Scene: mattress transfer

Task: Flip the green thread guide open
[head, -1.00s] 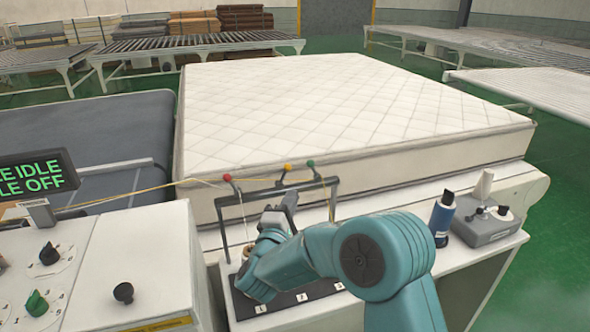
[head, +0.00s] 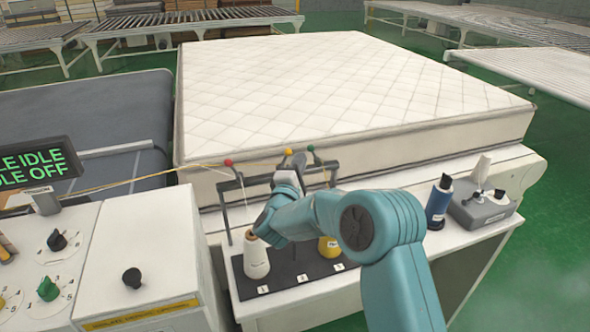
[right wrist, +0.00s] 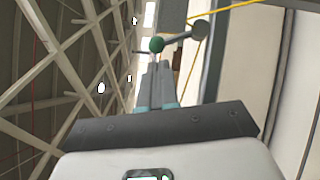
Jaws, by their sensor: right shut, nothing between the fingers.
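The green thread guide (head: 310,148) is a small green ball on a short arm at the right end of a dark rack (head: 232,184). My right gripper (head: 299,160) is shut and empty, raised close beside the green guide. In the right wrist view the green guide (right wrist: 156,44) shows just beyond the tips of my right gripper (right wrist: 157,68), its arm running right to a grey knob. I cannot tell whether they touch. The red guide (head: 228,162) and yellow guide (head: 289,152) sit further left. My left gripper is not in view.
A white thread cone (head: 257,258) and a yellow one (head: 329,248) stand on the rack's base. The mattress (head: 340,100) lies behind; a control panel (head: 130,240) is at left.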

